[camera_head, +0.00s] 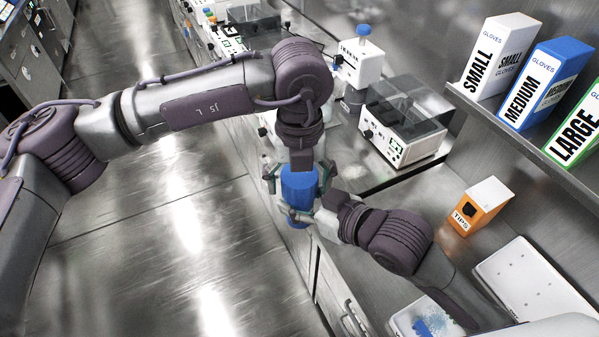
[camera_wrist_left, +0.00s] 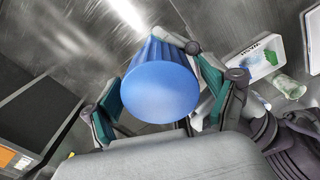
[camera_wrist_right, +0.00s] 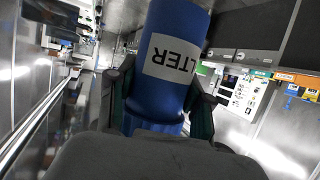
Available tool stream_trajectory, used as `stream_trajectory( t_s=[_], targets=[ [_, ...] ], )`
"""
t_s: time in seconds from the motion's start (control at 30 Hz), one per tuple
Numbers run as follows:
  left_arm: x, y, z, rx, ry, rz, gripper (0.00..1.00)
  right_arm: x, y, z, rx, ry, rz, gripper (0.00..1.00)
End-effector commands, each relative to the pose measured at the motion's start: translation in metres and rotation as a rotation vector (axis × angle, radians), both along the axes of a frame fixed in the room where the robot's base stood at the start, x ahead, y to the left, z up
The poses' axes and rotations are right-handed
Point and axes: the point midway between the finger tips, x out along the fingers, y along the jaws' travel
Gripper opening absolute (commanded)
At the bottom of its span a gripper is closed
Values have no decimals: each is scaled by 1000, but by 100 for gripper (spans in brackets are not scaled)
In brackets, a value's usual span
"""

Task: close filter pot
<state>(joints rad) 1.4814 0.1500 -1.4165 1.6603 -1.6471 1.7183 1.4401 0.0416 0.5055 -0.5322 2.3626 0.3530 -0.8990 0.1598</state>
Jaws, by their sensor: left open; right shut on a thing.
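The blue filter pot (camera_head: 299,184) is held in the air in the middle of the head view. In the right wrist view the filter pot (camera_wrist_right: 172,62) shows a white label with black letters. My right gripper (camera_head: 300,214) is shut on its body, a finger on each side. In the left wrist view the ridged blue lid (camera_wrist_left: 160,88) faces the camera with its round top. My left gripper (camera_head: 298,174) is open, its fingers on both sides of the lid end. Whether the lid sits fully on the pot is hidden.
The bench behind carries a device with a clear cover (camera_head: 405,120) and an orange tips box (camera_head: 481,205). A white box with blue contents (camera_head: 425,318) stands at lower right. Glove boxes (camera_head: 545,82) line the shelf. The floor (camera_head: 150,230) on the left is clear.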

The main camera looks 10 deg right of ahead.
Motion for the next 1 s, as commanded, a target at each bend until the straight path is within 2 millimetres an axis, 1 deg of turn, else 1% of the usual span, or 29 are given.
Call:
stream_trajectory(
  t_s=[0.13, 0.17, 0.5, 0.53, 0.63, 0.73, 0.87, 1.0],
  targets=[
    [0, 0, 0, 0, 0, 0, 85, 0, 0, 1, 2, -2, 0, 0],
    [0, 0, 0, 0, 0, 0, 83, 0, 0, 1, 1, -3, 0, 0],
    [0, 0, 0, 0, 0, 0, 27, 0, 0, 1, 2, -2, 0, 0],
    [0, 0, 0, 0, 0, 0, 23, 0, 0, 1, 2, -2, 0, 0],
    [0, 0, 0, 0, 0, -19, 23, 0, 0, 1, 2, -2, 0, 0],
    [0, 0, 0, 1, -1, -133, 23, 0, 0, 1, 2, -2, 0, 0],
    [1, 0, 0, 2, -1, -433, 23, 0, 0, 1, 1, -3, 0, 0],
    [1, 0, 0, 2, 0, -803, 23, 0, 0, 1, 1, -3, 0, 0]
  ],
)
